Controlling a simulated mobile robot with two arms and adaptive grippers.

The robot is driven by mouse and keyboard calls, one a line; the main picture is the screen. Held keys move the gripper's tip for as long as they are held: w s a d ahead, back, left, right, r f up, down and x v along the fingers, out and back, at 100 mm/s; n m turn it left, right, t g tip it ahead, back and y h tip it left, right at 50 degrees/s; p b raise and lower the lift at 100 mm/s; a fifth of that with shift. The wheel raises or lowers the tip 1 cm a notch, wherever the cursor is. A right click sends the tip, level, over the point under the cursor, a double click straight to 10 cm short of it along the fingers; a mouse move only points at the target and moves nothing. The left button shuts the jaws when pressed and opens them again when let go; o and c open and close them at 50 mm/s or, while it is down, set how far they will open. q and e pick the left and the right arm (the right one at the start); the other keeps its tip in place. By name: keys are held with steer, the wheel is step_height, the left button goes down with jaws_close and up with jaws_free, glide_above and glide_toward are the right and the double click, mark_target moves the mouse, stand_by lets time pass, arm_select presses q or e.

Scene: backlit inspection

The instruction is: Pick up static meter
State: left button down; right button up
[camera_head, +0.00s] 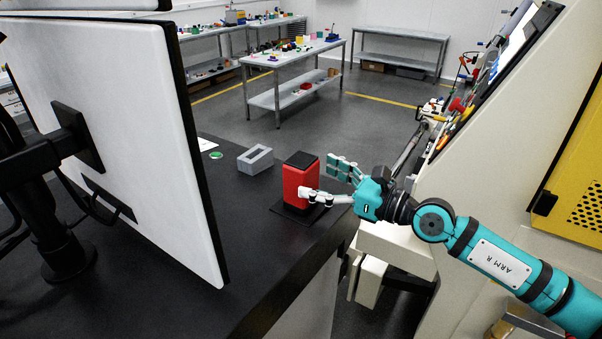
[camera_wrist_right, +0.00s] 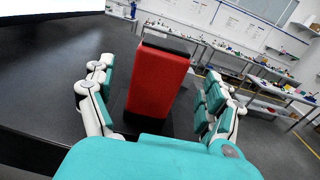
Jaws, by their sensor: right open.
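The static meter looks to be the red box with a black top (camera_head: 297,178), standing upright on a thin black mat (camera_head: 309,216) near the right edge of the dark bench. It also shows as the red box in the right wrist view (camera_wrist_right: 157,80). My right gripper (camera_head: 326,184) is open, with its teal-padded fingers on either side of the red box. In the right wrist view the right gripper (camera_wrist_right: 155,97) has visible gaps between both fingers and the box. The lower front of the box is partly hidden by a finger in the head view. My left gripper is not in view.
A grey hollow block (camera_head: 255,160) stands on the dark bench (camera_head: 185,265) left of the red box. A large monitor (camera_head: 125,120) fills the left side. A cream machine housing (camera_head: 500,150) rises at the right. Tables with small items (camera_head: 292,57) stand farther back.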

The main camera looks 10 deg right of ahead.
mark_target(300, 172)
steer(key=p+x, duration=0.2)
steer(key=x, duration=0.2)
steer(key=shift+w+a, duration=0.15)
steer(key=shift+a, duration=0.05)
steer(key=shift+w+a+f, duration=0.15)
steer(key=shift+w+a, duration=0.1)
steer(key=shift+s+d, duration=0.1)
steer(key=shift+d, duration=0.05)
steer(key=c, duration=1.4)
